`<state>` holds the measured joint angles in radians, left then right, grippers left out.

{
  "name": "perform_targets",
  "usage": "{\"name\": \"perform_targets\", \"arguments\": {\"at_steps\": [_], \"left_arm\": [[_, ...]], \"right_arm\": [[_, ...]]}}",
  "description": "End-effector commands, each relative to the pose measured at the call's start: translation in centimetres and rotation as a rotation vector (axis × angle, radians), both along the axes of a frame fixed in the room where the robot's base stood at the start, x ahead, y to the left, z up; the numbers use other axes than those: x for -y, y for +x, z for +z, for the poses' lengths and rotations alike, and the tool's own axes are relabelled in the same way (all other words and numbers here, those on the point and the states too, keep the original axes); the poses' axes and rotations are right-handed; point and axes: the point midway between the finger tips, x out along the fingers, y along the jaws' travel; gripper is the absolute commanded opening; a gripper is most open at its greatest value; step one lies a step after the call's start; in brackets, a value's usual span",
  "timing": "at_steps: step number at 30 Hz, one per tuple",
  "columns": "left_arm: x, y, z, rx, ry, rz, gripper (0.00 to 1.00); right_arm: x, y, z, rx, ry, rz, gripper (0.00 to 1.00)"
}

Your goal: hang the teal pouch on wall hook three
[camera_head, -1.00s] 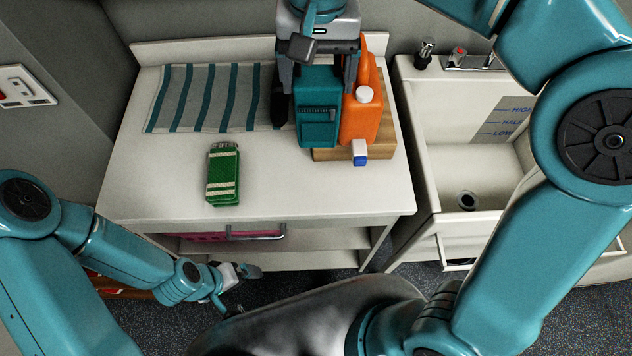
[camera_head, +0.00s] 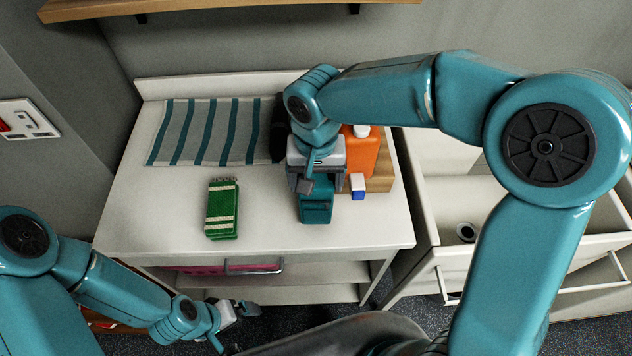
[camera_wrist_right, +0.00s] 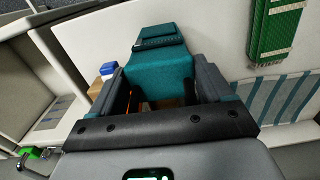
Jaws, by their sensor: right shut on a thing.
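The teal pouch (camera_head: 316,210) hangs below my right gripper (camera_head: 316,185) over the front right part of the white counter. My right gripper is shut on it, and the arm covers its upper part. In the right wrist view the pouch (camera_wrist_right: 160,62) sits between the two fingers, its flap end pointing away. Whether it touches the counter is hard to tell. My left gripper (camera_head: 240,310) is low in front of the counter, away from the pouch, and its jaw opening is unclear. I cannot make out any wall hook.
A green striped pack (camera_head: 222,210) lies on the counter (camera_head: 160,225) beside a striped cloth (camera_head: 210,130). An orange jug (camera_head: 362,155) and a blue-and-white block (camera_head: 357,187) stand right of the gripper. A wooden shelf (camera_head: 230,8) crosses the top.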

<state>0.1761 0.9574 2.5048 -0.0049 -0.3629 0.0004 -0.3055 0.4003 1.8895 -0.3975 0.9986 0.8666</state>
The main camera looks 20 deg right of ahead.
Motion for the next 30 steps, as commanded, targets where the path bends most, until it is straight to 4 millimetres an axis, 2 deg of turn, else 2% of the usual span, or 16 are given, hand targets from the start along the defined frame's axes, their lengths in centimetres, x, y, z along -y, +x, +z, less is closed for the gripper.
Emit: {"name": "perform_targets", "arguments": {"at_steps": [3, 5, 15, 16, 18, 27, 30], "left_arm": [[0.0, 0.0, 0.3, 0.0, 0.0, 0.0, 0.98], [0.0, 0.0, 0.3, 0.0, 0.0, 0.0, 0.98], [0.0, 0.0, -0.1, 0.0, 0.0, 0.0, 0.98], [0.0, 0.0, -0.1, 0.0, 0.0, 0.0, 0.98], [0.0, 0.0, 0.0, 0.0, 0.0, 0.0, 0.98], [0.0, 0.0, 0.2, 0.0, 0.0, 0.0, 0.98], [0.0, 0.0, -0.2, 0.0, 0.0, 0.0, 0.98]], "right_arm": [[0.0, 0.0, -1.7, -0.003, -0.002, 0.0, 0.24], [0.0, 0.0, -2.1, -0.001, -0.001, -0.001, 0.24], [0.0, 0.0, -2.6, 0.001, 0.0, 0.0, 0.24], [0.0, 0.0, -2.6, 0.0, 0.0, 0.0, 0.82], [0.0, 0.0, -2.5, 0.0, 0.0, 0.0, 1.0], [0.0, 0.1, -2.3, 0.002, -0.001, 0.0, 1.0], [0.0, 0.2, -0.9, 0.007, 0.0, 0.0, 1.0]]}}
